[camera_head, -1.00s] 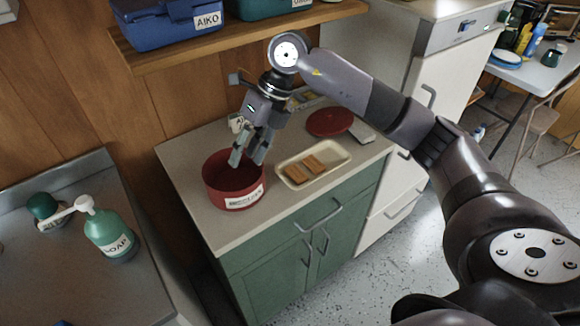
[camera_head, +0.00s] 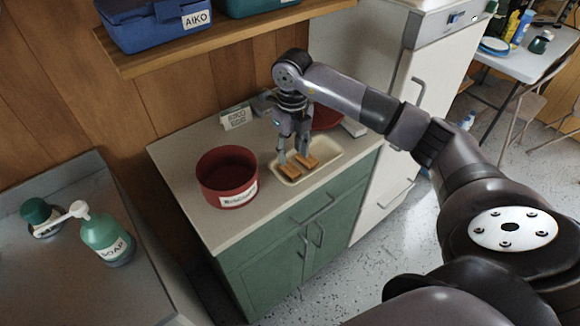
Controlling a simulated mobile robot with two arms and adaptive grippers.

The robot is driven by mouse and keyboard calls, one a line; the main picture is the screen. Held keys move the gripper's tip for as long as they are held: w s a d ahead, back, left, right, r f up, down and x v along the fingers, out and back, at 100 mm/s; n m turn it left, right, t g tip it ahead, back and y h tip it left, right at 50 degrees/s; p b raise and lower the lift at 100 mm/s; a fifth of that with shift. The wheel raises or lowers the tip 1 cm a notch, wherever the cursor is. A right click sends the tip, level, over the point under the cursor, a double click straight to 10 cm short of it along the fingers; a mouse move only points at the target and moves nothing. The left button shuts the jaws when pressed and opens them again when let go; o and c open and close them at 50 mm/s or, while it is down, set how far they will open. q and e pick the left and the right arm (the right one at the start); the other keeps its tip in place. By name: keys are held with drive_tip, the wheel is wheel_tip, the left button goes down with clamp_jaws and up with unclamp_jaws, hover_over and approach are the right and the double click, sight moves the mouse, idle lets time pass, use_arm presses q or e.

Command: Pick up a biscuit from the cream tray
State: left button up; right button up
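The cream tray (camera_head: 329,164) lies on the counter to the right of the red tin. Two brown biscuits lie in it: a left biscuit (camera_head: 288,172) and a right biscuit (camera_head: 307,162). My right gripper (camera_head: 294,159) points down over the tray, with its fingers apart and its tips close to the biscuits. I cannot tell whether the fingertips touch a biscuit. My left gripper is not in view.
The red tin (camera_head: 228,180) with a white label stands left of the tray. A small sign (camera_head: 236,117) stands behind it. A red lid (camera_head: 327,117) lies behind the tray, partly hidden by my arm. A wooden shelf (camera_head: 240,38) with boxes hangs above.

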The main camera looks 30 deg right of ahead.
sight(291, 169)
wheel_tip(291, 169, down, 5)
drive_tip(key=shift+w+r+p, duration=0.1)
drive_tip(key=shift+w+p, duration=0.05)
drive_tip(key=shift+p, duration=0.9)
drive_tip(key=shift+f, duration=0.55)
drive_tip(key=shift+c, duration=0.6)
drive_tip(key=c, duration=0.5)
drive_tip(key=shift+r, duration=0.15)
